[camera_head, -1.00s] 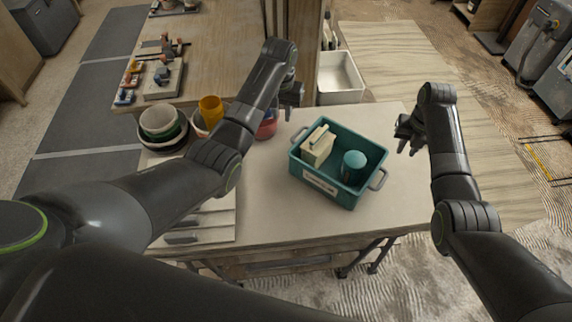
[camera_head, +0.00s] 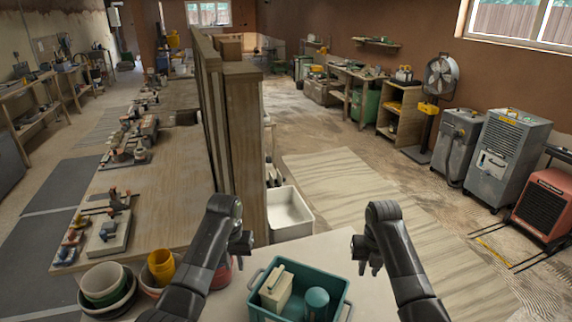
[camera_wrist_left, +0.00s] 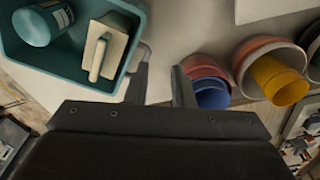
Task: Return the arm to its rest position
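My left gripper (camera_head: 243,244) is in the air above the worktable, left of the teal crate in the head view. In the left wrist view its two fingers (camera_wrist_left: 162,80) stand apart with only bare tabletop between them. My right gripper (camera_head: 368,266) hangs in the air to the right of the crate. Its fingertips look apart and nothing shows between them. Both arms are bent at the elbow, with the grippers pointing down.
The teal crate (camera_head: 343,299) holds a cream-coloured tool (camera_head: 275,290) and a teal can (camera_head: 317,299). Nested bowls (camera_head: 104,283), a yellow cup (camera_head: 161,266) and a red container (camera_head: 222,273) stand to the left. A white basin (camera_head: 289,212) lies beyond the table.

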